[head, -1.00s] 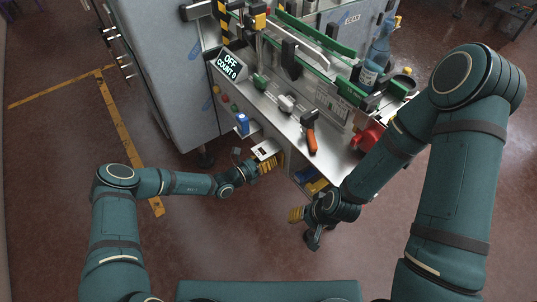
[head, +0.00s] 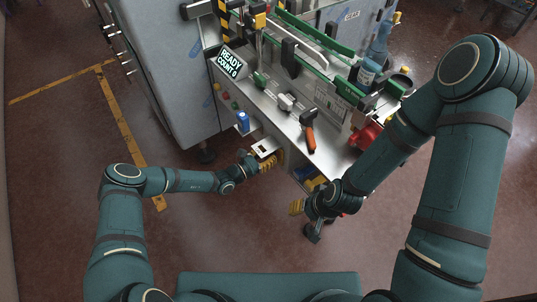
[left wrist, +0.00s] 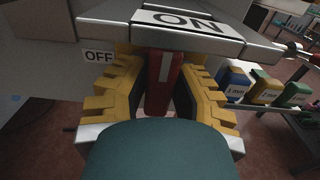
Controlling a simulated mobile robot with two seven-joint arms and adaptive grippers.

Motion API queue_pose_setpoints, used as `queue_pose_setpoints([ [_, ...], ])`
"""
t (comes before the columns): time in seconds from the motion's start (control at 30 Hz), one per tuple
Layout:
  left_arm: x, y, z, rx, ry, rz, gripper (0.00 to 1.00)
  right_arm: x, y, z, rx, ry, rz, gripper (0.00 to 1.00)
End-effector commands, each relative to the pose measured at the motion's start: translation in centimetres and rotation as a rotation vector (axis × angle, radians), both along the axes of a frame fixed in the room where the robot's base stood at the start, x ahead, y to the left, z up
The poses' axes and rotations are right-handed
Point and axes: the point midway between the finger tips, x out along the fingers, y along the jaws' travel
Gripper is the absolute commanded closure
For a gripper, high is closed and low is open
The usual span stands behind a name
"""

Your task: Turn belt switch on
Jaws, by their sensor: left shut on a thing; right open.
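My left gripper (head: 272,162) is at the switch box (head: 264,147) on the front of the machine. In the left wrist view its yellow fingers (left wrist: 160,95) are shut on a red switch lever (left wrist: 162,72) with a pale stripe. The lever stands under the ON plate (left wrist: 185,20), with an OFF label (left wrist: 98,57) to its left. The display (head: 231,62) reads READY, COUNT 0. My right gripper (head: 297,207) is open and empty, low in front of the bench.
A red round object (head: 364,136) is near my right forearm. Colored bins (left wrist: 265,87) show in the left wrist view. The floor left is clear.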

Motion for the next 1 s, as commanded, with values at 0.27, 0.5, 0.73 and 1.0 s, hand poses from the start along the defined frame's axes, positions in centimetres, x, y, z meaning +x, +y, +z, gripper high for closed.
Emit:
queue_pose_setpoints([
  [0.27,0.0,-0.1,0.1,-0.001,-0.002,-0.002,0.7,0.0,0.0,0.0,0.0,0.0,0.0,0.53],
  [0.5,0.0,-0.1,0.0,-0.001,-0.001,-0.001,0.45,0.0,0.0,0.0,0.0,0.0,-0.001,0.53],
  [0.73,-0.2,0.4,0.0,0.0,0.0,0.001,0.45,0.0,0.0,0.0,0.0,0.0,0.0,0.53],
  [1.0,-2.8,4.0,0.0,0.002,0.001,0.002,0.45,0.0,0.0,0.0,0.0,0.0,0.0,0.53],
])
